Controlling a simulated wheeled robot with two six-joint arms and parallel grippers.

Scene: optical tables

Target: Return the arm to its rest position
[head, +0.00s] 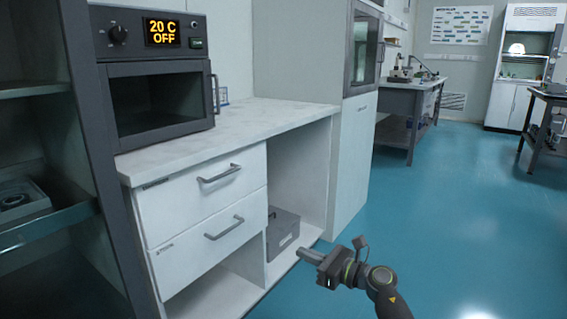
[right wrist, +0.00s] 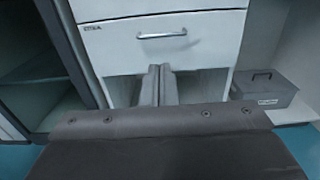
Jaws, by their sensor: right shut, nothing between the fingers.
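My right gripper (head: 311,256) is at the lower middle of the head view, its arm coming in from the bottom right. It points left toward the white drawer cabinet and is shut and empty, in the air over the blue floor. In the right wrist view its two fingers (right wrist: 158,84) lie side by side, pointing at the open space under the lower drawer (right wrist: 162,36). That drawer (head: 207,243) and the upper drawer (head: 203,193) look shut in the head view. My left gripper is not in view.
A grey box with a handle (head: 283,233) sits in the open bay under the white counter (head: 255,122). An oven (head: 160,75) reading "20 C OFF" stands on the counter. A dark shelf unit (head: 45,90) is at the left. The blue floor (head: 450,220) at the right is clear.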

